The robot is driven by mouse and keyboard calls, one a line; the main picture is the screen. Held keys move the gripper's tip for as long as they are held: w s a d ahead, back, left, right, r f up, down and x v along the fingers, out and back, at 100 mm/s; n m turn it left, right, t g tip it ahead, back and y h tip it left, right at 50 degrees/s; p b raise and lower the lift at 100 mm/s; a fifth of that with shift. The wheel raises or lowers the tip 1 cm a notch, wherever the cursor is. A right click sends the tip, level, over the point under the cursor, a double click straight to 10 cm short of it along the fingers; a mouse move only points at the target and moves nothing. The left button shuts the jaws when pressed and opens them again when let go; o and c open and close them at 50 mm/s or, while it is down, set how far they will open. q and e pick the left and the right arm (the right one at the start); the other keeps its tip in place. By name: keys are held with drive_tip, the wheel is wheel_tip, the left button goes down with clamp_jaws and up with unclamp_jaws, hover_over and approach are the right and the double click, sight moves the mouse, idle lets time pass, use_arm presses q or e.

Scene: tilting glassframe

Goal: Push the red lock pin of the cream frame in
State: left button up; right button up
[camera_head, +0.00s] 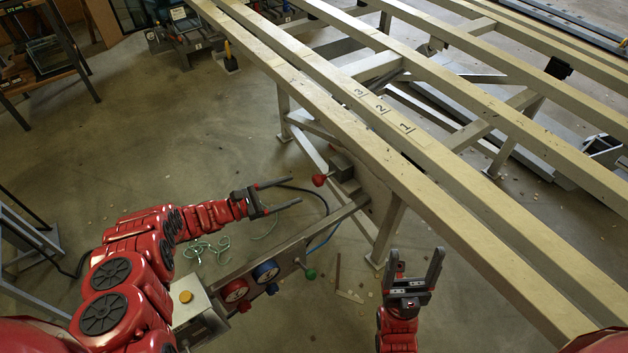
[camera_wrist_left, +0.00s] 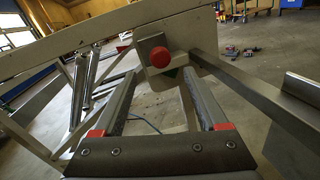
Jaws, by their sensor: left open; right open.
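The red lock pin (camera_head: 320,180) has a round red knob and sticks out from the side of the cream frame (camera_head: 440,190), below its near beam. In the left wrist view the red knob (camera_wrist_left: 160,57) shows ahead, between and beyond the fingers. My left gripper (camera_head: 283,194) is open and empty, a short way to the left of the knob and apart from it. It also shows in the left wrist view (camera_wrist_left: 158,90). My right gripper (camera_head: 415,268) is open and empty, pointing up in the picture, in front of the near beam.
A grey bar (camera_head: 290,240) with a green knob (camera_head: 310,274) and round red and blue sockets (camera_head: 265,271) runs below my left gripper. Hoses hang near it. A cream leg (camera_head: 387,232) stands right of the pin. Open floor (camera_head: 200,120) lies to the left.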

sight(313, 180)
use_arm(q)
drive_tip(key=x, duration=0.7)
drive_tip(key=shift+w+d, duration=0.2)
drive_tip(key=shift+d, duration=0.1)
clamp_jaws()
idle(1.0)
